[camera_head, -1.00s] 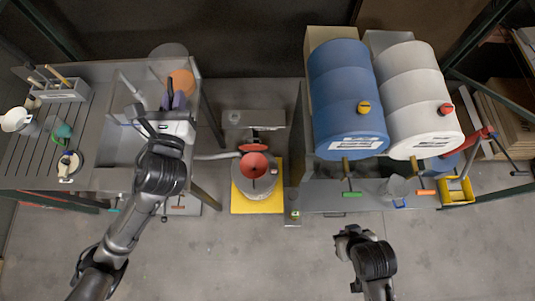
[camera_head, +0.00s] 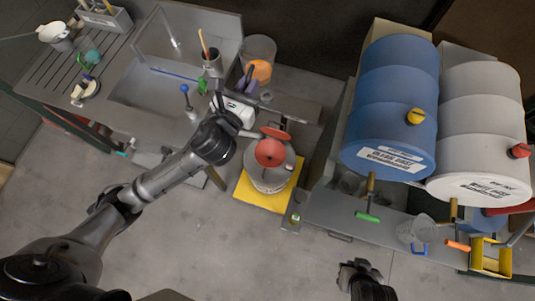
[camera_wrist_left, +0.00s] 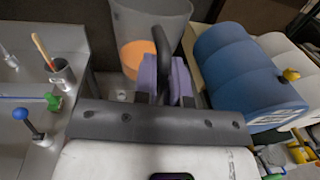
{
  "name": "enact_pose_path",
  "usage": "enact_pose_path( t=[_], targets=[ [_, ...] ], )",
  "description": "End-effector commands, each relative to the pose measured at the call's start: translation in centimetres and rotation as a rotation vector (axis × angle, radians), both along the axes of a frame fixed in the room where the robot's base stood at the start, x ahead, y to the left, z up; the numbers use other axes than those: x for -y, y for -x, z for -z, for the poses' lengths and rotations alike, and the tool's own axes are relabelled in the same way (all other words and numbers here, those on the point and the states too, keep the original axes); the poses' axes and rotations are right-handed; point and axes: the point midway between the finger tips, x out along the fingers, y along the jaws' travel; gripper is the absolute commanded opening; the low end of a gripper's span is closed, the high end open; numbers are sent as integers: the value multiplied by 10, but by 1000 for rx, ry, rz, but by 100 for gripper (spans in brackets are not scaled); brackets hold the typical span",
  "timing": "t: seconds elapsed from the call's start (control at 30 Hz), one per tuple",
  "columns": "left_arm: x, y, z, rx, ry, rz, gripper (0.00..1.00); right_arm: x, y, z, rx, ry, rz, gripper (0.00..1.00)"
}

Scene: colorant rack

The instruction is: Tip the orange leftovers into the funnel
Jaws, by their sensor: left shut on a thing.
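A clear grey pitcher (camera_head: 258,48) with orange leftovers (camera_head: 260,71) in its bottom is held by my left gripper (camera_head: 247,84). In the left wrist view the purple pads (camera_wrist_left: 166,80) are shut around the pitcher's dark handle (camera_wrist_left: 163,52). The pitcher (camera_wrist_left: 150,18) looks roughly upright. It is beyond the funnel, to the right of the sink. The red funnel (camera_head: 270,152) sits on top of a grey drum (camera_head: 268,178), with a red lid (camera_head: 275,133) raised behind it. My right gripper (camera_head: 360,270) is empty at the bottom; its finger opening is unclear.
The drum stands on a yellow mat (camera_head: 250,197). A sink counter (camera_head: 150,100) with a cup of tools (camera_head: 212,64) and a blue-knobbed lever (camera_head: 186,92) is at left. The front floor is clear.

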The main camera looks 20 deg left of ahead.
Motion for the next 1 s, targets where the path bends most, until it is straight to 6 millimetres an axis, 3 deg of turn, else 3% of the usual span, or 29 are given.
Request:
enact_pose_path(
  t=[0.03,1.0],
  targets=[
    [1,-1,23,1,-1,7,0,0,0,21,0,-1,1,0],
    [39,-8,283,1,-2,211,0,3,0,211,0,9,-5,0]
  ],
)
